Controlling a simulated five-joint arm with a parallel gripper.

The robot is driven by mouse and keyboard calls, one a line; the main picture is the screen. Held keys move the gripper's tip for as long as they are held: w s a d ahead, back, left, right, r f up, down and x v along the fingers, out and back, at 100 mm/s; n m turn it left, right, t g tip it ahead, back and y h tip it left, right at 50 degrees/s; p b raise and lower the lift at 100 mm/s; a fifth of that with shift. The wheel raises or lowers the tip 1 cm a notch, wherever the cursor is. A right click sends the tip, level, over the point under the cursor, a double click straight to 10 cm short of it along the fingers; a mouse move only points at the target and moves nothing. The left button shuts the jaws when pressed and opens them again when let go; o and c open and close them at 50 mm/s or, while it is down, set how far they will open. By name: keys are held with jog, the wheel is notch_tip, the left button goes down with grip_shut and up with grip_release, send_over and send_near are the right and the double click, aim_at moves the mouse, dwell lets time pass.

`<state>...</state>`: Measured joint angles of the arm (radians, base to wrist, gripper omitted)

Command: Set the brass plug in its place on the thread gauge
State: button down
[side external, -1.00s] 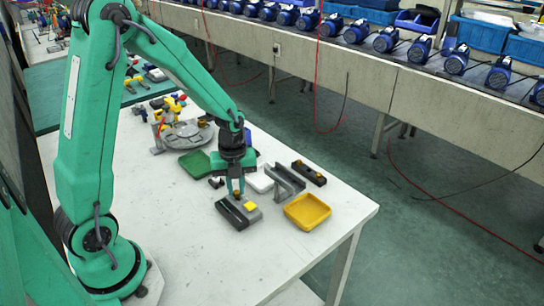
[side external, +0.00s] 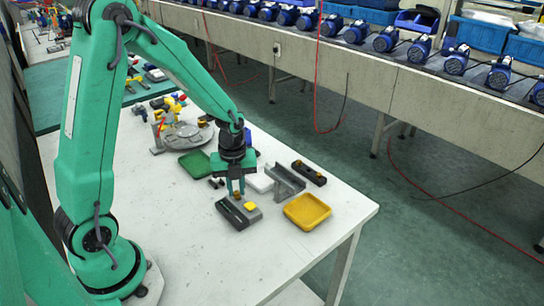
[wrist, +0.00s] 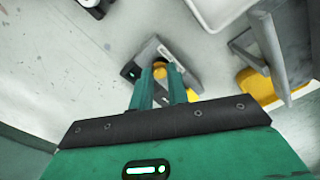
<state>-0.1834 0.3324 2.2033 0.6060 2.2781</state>
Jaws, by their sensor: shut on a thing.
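A grey block with a dark front part and a yellow patch (side external: 250,206) on top, which looks like the thread gauge (side external: 234,216), lies on the white table. My gripper (side external: 237,192) points down right over it, shut on the small brass plug (side external: 237,195). In the wrist view the plug (wrist: 160,71) shows between my fingertips (wrist: 161,80), with the gauge (wrist: 147,54) behind. The fingers hide part of the gauge. I cannot tell whether the plug touches the gauge or is seated in it.
A yellow tray (side external: 307,211) stands right of the gauge. A grey channel-shaped bracket (side external: 286,183), a white tray (side external: 260,182) and a black bar with brass pieces (side external: 309,173) lie behind. A green tray (side external: 195,164) is at the back left. The table's front left is clear.

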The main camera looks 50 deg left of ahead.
dwell(0.3)
jog(key=c, duration=1.3)
grip_release()
jog(key=shift+r, duration=0.15)
jog(key=shift+r, duration=2.85)
jog(key=shift+s+d+r+n, duration=0.1)
jog(key=shift+d+r+n, duration=0.05)
jog(key=shift+r+n, duration=0.25)
jog(key=s+d+r+n+t, duration=0.2)
jog(key=s+r+n, duration=0.2)
jog(key=n, duration=0.3)
jog(key=s+d+r+n+t, duration=0.1)
jog(key=s+r+n, duration=0.3)
jog(key=n, duration=0.4)
jog(key=s+d+r+n+t, duration=0.2)
jog(key=s+d+r+n, duration=0.1)
jog(key=r+n, duration=0.3)
jog(key=shift+s+d+r+n+t, duration=0.15)
jog(key=shift+s+n+t, duration=0.15)
jog(key=shift+s+n, duration=0.6)
